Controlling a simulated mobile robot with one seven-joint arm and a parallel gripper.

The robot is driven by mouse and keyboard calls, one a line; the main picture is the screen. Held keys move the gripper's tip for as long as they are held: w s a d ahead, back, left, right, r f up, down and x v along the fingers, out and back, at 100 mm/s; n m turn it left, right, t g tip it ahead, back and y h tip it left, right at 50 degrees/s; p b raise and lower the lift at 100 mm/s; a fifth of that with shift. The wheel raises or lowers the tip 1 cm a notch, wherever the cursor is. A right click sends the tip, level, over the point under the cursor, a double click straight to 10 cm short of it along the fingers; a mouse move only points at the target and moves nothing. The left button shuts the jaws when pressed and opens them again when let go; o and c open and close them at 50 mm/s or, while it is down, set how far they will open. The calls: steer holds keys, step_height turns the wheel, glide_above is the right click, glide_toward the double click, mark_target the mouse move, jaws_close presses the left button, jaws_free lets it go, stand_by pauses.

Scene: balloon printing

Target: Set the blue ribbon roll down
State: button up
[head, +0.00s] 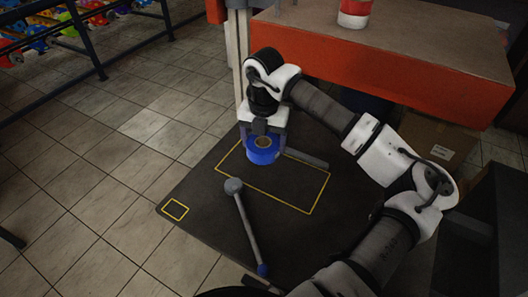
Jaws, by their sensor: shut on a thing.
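My gripper (263,138) points down and is shut on the roll from above. The roll is over the far left part of a yellow-outlined rectangle (290,186) on a dark mat (205,215). I cannot tell whether the roll's underside touches the mat. The gripper's fingertips are partly hidden at the roll.
An orange-edged table (400,75) holds a red and white can (354,12). A cardboard box (437,138) is under it. A rack with colourful items (65,28) is at far left.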

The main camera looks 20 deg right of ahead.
steer(key=shift+f+p, duration=0.45)
steer(key=shift+f, duration=2.3)
steer(key=shift+f, duration=0.15)
steer(key=o, duration=1)
